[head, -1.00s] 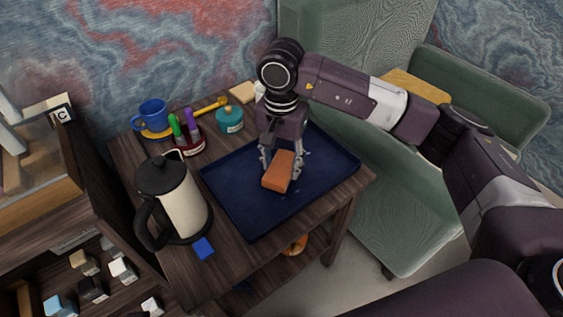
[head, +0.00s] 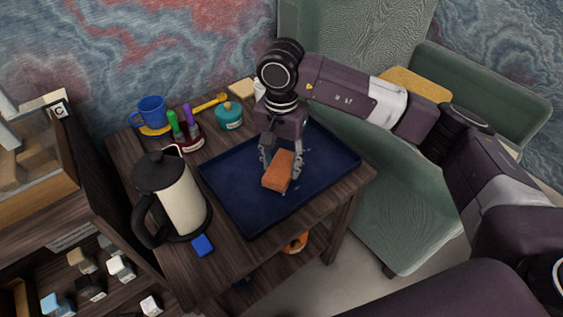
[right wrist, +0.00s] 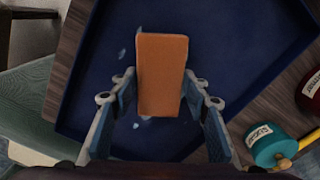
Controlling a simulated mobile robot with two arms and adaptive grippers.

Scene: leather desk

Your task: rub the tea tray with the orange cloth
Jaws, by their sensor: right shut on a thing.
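The orange cloth (head: 278,172) is a folded, block-like piece at the middle of the dark blue tea tray (head: 232,190). My right gripper (head: 282,166) points down over the tray and is shut on the cloth, with a finger at each side. In the right wrist view the cloth (right wrist: 161,75) lies between the fingers, over the tray (right wrist: 95,60). A few small pale spots (right wrist: 139,32) show on the tray beside the cloth. I cannot tell whether the cloth presses on the tray. My left gripper is not in view.
A cream jug with a black lid (head: 178,195) stands left of the tray, with a blue block (head: 202,246) near it. A blue cup (head: 151,111), a pen holder (head: 188,138) and a teal pot (head: 229,116) stand behind. A green chair (head: 400,225) is at the right.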

